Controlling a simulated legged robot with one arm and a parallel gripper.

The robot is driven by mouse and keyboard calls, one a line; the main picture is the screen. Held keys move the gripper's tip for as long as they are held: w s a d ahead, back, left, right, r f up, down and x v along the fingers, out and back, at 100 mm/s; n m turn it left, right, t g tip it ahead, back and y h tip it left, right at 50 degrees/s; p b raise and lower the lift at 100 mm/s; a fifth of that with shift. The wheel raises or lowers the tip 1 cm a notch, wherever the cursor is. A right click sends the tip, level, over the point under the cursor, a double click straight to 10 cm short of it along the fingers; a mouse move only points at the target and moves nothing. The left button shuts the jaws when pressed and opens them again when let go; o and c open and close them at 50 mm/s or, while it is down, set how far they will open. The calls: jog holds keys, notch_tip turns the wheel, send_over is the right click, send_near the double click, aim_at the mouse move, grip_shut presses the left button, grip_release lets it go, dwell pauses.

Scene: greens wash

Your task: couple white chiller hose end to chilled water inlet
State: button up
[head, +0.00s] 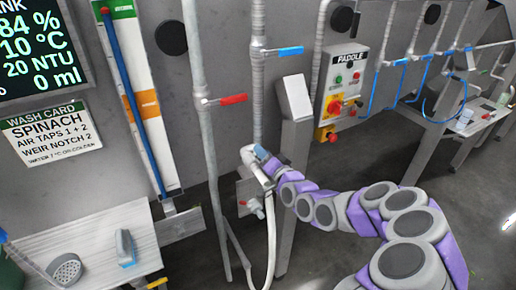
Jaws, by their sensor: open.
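My gripper (262,166) is at the lower end of a grey pipe, beside a pale elbow fitting (248,154). It is open, but its fingers are small and partly overlap the fitting. The pipe above has a blue-handled valve (285,51), likely the chilled water line. No inlet label is readable.
A red-handled valve (232,99) is on the pipe to the left. A small tap (254,207) sits low behind the hose. A grey post (294,190) and the paddle control box (343,85) stand to the right. A bench (75,235) holds a brush and strainer at lower left.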

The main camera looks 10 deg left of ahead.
jog(key=shift+w, duration=0.1)
jog(key=shift+d, duration=0.3)
jog(key=shift+c, duration=0.8)
grip_shut()
jog(key=shift+a, duration=0.2)
jog(key=shift+s+f+m+t+h+b, duration=0.1)
jog(key=shift+s+m+t+h+b, duration=0.15)
jog(key=shift+m+t+h+b, duration=0.4)
jog(key=shift+y, duration=0.25)
